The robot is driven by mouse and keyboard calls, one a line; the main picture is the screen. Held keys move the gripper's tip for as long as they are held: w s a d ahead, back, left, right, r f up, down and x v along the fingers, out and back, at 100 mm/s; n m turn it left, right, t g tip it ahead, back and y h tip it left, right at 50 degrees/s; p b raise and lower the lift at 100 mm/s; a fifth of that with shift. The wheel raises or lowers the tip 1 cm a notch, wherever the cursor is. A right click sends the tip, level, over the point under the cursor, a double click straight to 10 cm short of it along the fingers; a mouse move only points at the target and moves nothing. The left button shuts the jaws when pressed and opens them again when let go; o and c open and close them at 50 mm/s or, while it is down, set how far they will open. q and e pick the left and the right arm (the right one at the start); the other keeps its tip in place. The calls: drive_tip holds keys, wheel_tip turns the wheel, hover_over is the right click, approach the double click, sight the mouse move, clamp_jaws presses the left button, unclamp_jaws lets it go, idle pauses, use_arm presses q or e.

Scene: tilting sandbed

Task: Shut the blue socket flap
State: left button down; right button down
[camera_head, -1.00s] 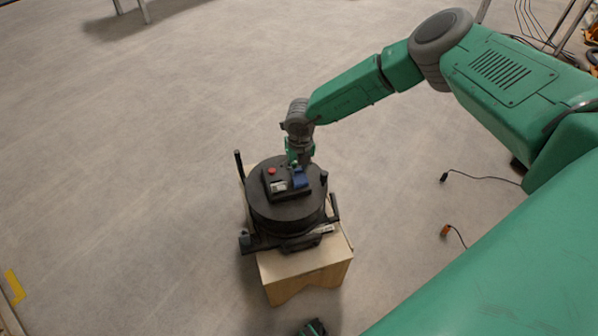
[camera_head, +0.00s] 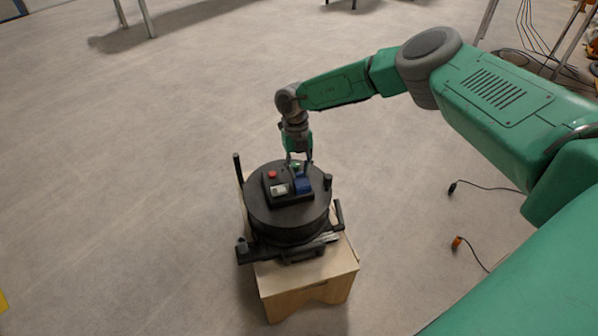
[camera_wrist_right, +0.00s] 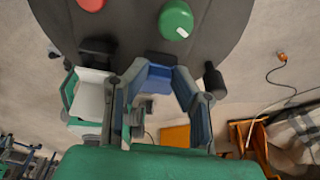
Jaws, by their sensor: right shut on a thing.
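The blue socket flap (camera_head: 303,185) is on the small black panel on top of a round black drum (camera_head: 287,222). In the right wrist view a blue piece, the flap (camera_wrist_right: 160,86), lies between my fingers. My right gripper (camera_head: 299,167) comes down from behind the panel and is shut on the flap; its fingertips show in the wrist view (camera_wrist_right: 162,72). The fingers partly hide the flap, and its exact angle is hard to tell. My left gripper is not in view.
Beside the flap are a white-covered socket (camera_head: 279,189), a red button (camera_head: 272,174) and a green knob (camera_wrist_right: 176,20). Black posts rise at the drum's sides. The drum stands on a wooden box (camera_head: 308,285). Cables (camera_head: 480,187) lie at right; the floor at left is clear.

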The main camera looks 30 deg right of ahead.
drive_tip(key=shift+w, duration=0.1)
drive_tip(key=c, duration=1.4)
unclamp_jaws()
drive_tip(key=shift+o, duration=0.2)
drive_tip(key=shift+r, duration=0.35)
drive_tip(key=v, duration=1.1)
drive_tip(key=shift+d, duration=0.1)
